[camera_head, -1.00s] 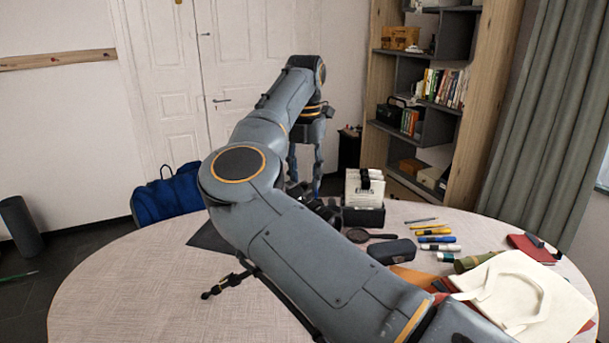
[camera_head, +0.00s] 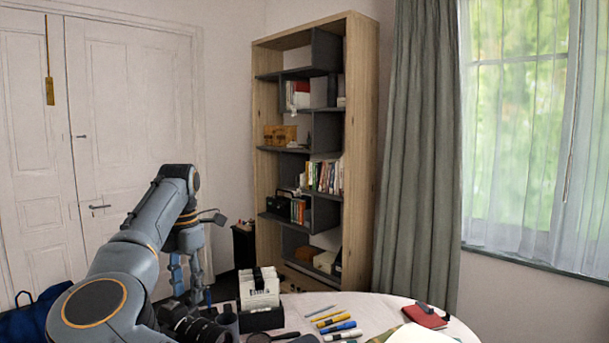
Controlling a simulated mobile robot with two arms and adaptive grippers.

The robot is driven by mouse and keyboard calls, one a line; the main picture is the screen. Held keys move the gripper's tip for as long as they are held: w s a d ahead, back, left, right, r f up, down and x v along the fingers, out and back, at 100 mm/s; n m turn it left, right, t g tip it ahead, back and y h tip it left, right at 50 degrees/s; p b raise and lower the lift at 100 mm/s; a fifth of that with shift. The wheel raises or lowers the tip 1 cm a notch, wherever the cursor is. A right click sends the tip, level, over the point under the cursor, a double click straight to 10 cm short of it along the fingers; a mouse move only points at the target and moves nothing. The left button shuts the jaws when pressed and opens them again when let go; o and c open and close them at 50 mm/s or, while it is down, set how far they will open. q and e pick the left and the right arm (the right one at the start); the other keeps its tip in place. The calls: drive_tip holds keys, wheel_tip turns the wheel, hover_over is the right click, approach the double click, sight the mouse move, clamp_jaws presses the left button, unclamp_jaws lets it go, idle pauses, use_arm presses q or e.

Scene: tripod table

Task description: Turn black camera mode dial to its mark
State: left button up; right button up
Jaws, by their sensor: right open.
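Whether a fingertip touches the camera cannot be told.
A black box with white cards (camera_head: 260,304) stands right of the camera, with a dark cylinder (camera_head: 228,320) between. Several markers (camera_head: 336,326) and a red notebook (camera_head: 425,317) lie further right. A shelf (camera_head: 312,150) stands behind the table (camera_head: 385,306).

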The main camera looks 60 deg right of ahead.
sight(189, 299)
wheel_tip(189, 299, up, 13)
drive_tip(key=p, duration=0.2)
drive_tip(key=s+d+r+m+g+h, duration=0.1)
drive_tip(key=s+d+m+g+h, duration=0.2)
drive_tip(key=s+d, duration=0.75)
drive_tip(key=s+d+r+g+h+p, duration=0.2)
drive_tip(key=s+d+r+g+h, duration=0.3)
drive_tip(key=s+d+r+g, duration=0.1)
drive_tip(key=shift+s+d+r, duration=0.8)
drive_tip(key=shift+s+r, duration=0.1)
drive_tip(key=shift+r, duration=0.05)
